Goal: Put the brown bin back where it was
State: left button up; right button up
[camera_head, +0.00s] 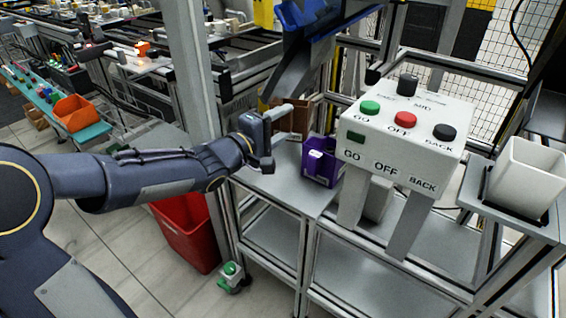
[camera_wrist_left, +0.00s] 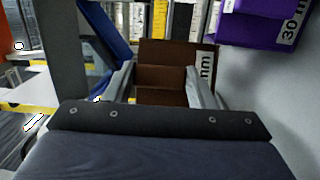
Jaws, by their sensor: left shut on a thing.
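The brown bin (camera_head: 298,120) is at the back of the grey shelf (camera_head: 285,188), partly hidden behind my left gripper (camera_head: 277,138). In the left wrist view the brown bin (camera_wrist_left: 176,74) sits between the two fingers of my left gripper (camera_wrist_left: 164,86), with a white "mm" label on its right side. The gripper is shut on the bin. I cannot tell whether its base touches the shelf. My right gripper is not in view.
A purple bin (camera_head: 322,165) stands on the shelf to the right of the brown bin. A white button box (camera_head: 405,140) stands further right, and a white container (camera_head: 525,178) beyond it. A blue chute (camera_head: 305,50) hangs above. A red bin (camera_head: 187,230) is below.

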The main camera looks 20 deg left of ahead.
pick_arm(q)
jog(key=shift+f+b, duration=1.6)
jog(key=shift+f, duration=2.3)
jog(key=shift+f, duration=0.25)
jog(key=o, duration=1)
